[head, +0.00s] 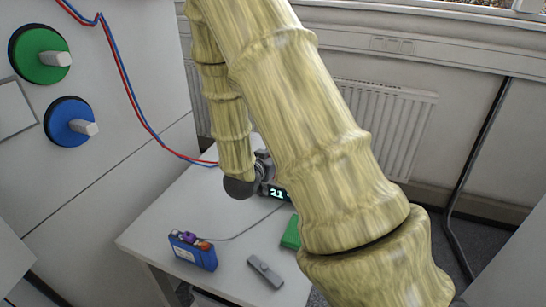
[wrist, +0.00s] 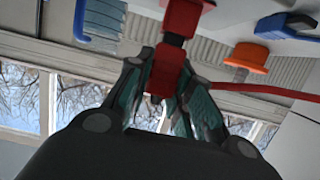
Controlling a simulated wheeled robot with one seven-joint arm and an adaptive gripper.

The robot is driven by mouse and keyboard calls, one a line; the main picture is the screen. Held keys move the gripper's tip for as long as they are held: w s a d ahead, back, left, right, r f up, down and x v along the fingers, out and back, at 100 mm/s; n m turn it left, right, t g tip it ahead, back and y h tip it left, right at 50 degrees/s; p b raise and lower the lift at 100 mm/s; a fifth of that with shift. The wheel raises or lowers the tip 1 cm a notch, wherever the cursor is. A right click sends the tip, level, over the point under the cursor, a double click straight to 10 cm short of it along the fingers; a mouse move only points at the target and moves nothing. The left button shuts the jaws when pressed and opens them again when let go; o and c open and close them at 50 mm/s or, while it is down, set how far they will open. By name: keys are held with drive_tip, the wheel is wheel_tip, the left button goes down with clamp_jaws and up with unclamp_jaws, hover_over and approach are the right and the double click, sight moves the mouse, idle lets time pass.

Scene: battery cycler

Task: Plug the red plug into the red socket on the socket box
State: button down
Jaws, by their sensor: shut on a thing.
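In the wrist view my gripper (wrist: 165,95) is shut on the red plug (wrist: 166,72), which sits between its dark green fingers. A red block-shaped part (wrist: 187,17), perhaps the red socket, is straight beyond the plug at the top edge. A red cable (wrist: 270,91) runs off to the right. In the head view my arm crosses the middle; the gripper, plug and socket cannot be made out there.
In the wrist view an orange disc (wrist: 246,57) with a peg and blue parts (wrist: 101,20) (wrist: 287,25) flank the red part.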

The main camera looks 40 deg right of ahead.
drive_tip(key=shift+f, duration=0.4)
idle(0.4)
drive_tip(key=c, duration=1.2)
unclamp_jaws()
drive_tip(key=v, duration=1.2)
drive_tip(key=shift+w, duration=0.1)
